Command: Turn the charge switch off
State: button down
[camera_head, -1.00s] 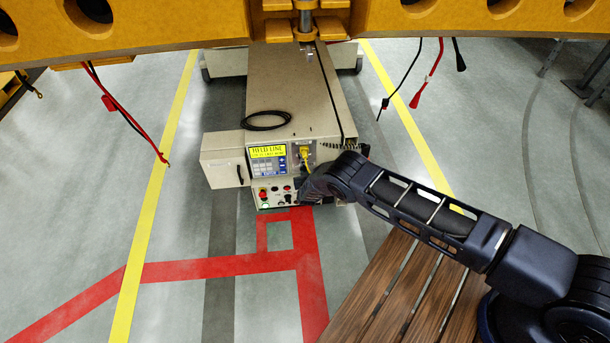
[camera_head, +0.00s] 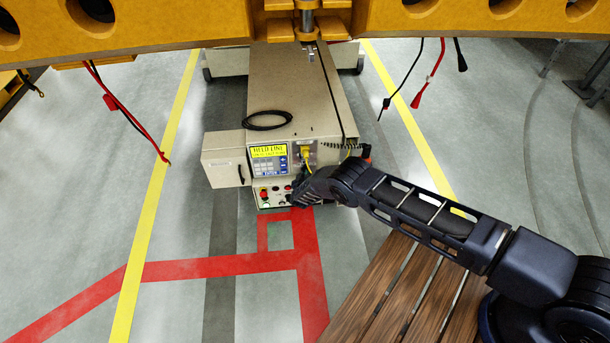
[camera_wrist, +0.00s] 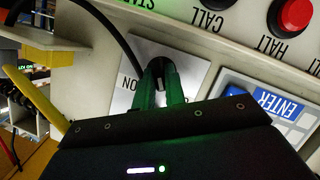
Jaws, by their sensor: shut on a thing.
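The beige carrier (camera_head: 293,95) stands on the floor with its control panel facing me. In the wrist view, upside down, a switch (camera_wrist: 158,68) with a dark handle sits on a light metal plate (camera_wrist: 198,70) lettered "ON". My gripper (camera_wrist: 163,88), with green fingers, is shut on the switch handle, one finger on each side. The fingers hide much of the handle, so its exact position is unclear. In the head view my gripper (camera_head: 297,196) is at the lower right of the panel, and my wrist hides the switch.
A blue keypad (camera_wrist: 262,105) with an ENTER key and a red HALT button (camera_wrist: 294,14) are close to the gripper. A black cable (camera_wrist: 118,30) passes nearby. The panel display (camera_head: 268,151) is lit yellow. A door (camera_head: 225,160) stands open at left.

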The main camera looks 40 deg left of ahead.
jog(key=c, duration=1.5)
grip_release()
jog(key=shift+o, duration=0.2)
jog(key=v, duration=1.1)
jog(key=shift+a, duration=0.1)
